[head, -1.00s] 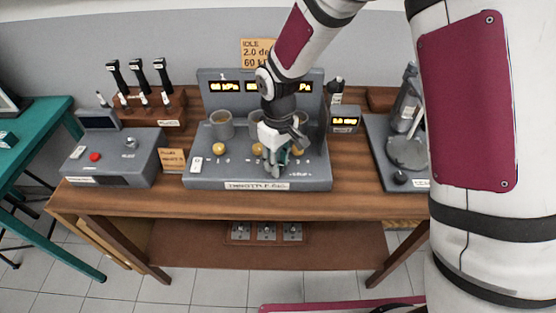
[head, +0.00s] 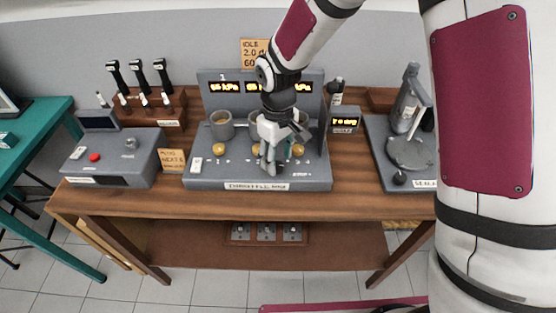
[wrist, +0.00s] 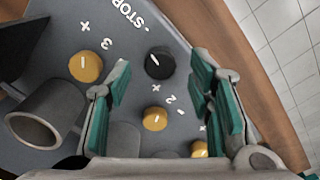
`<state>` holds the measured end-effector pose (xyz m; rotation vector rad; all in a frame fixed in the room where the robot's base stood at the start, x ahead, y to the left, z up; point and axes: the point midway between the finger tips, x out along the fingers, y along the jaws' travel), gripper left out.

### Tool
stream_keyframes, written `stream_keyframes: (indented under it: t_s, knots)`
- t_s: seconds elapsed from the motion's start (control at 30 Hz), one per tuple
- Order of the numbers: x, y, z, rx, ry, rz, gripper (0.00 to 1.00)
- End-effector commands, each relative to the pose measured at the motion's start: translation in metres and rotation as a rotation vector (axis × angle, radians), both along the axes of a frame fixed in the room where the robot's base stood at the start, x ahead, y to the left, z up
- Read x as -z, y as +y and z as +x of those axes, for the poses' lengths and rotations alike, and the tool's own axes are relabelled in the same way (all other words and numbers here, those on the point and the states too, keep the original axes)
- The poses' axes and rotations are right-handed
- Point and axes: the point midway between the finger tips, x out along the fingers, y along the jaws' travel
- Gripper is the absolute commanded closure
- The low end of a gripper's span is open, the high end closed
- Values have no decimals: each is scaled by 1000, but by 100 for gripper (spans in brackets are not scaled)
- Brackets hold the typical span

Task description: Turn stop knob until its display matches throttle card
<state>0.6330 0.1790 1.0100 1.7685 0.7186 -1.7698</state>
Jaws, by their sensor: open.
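The throttle rig (head: 205,178) is a grey console on the wooden bench. In the wrist view, the black stop knob (wrist: 160,62) lies between my gripper's spread fingertips (wrist: 162,78), below the STOP lettering (wrist: 125,12); contact cannot be told. Its white pointer mark is visible. In the head view, my open gripper (head: 270,165) is low over the console's front and hides the knob. The orange throttle card (head: 253,52) on the wall reads IDLE, 2.0 d…, 60…, partly covered by my arm. A small box display (head: 344,121) shows an amber reading ending in deg; its digits are blurred.
Yellow knobs (wrist: 85,66) sit close to the fingers, with cup-like cylinders (wrist: 45,115) behind. A grey control box (head: 112,155) and lever rack (head: 150,108) stand left, and a grey-based fixture (head: 410,152) stands right. The bench front edge is clear.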

Motion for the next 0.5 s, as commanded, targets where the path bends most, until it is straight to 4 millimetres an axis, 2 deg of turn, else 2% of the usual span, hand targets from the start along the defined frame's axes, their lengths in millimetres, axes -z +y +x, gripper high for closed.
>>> stream_keyframes:
  t_s: [0.1, 0.3, 0.5]
  knots:
    - [-26, 0, 2, 0, -8, 2, 52]
    - [-66, 0, 1, 0, -6, 1, 52]
    - [-92, 0, 0, 0, -2, 1, 52]
